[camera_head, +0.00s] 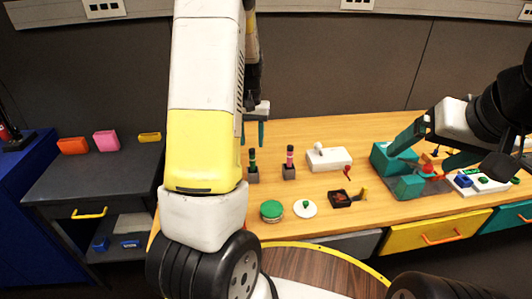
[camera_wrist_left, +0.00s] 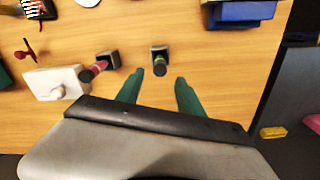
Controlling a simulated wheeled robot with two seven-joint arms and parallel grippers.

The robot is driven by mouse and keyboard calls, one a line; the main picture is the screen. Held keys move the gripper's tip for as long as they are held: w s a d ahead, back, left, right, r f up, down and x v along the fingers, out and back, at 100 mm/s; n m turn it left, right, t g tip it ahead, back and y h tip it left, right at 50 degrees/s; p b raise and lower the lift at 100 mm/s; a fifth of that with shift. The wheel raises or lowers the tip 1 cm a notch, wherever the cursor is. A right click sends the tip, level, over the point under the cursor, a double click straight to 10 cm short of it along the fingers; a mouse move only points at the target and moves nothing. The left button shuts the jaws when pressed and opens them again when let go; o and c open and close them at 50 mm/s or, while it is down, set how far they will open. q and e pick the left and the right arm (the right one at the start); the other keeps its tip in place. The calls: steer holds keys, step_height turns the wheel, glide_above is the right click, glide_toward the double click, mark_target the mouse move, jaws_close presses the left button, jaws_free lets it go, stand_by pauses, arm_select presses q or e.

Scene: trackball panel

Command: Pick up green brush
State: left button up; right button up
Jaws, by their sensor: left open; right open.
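The green brush (camera_head: 252,158) stands upright in a small dark holder on the wooden table. In the left wrist view the green brush (camera_wrist_left: 160,66) appears end-on, in line with the gap between my fingertips. My left gripper (camera_head: 257,138) is open and empty, its teal fingers just above and behind the brush in the head view. The fingers also show in the left wrist view (camera_wrist_left: 159,78), one on each side of the brush's line, not closed on it. My right gripper (camera_head: 420,160) is open over the teal and grey items at the right.
A pink brush (camera_head: 290,157) stands in its own holder close beside the green one. A white box (camera_head: 328,157) lies to its right. A green round item (camera_head: 271,210) and a white disc (camera_head: 305,208) lie in front. Bare table lies behind the holders.

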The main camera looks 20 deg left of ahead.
mark_target(253, 170)
arm_select(q)
steer(key=f, duration=0.7)
steer(key=shift+s+d+f, duration=0.15)
steer(key=shift+s+f, duration=0.1)
steer(key=shift+f, duration=0.1)
jaws_close()
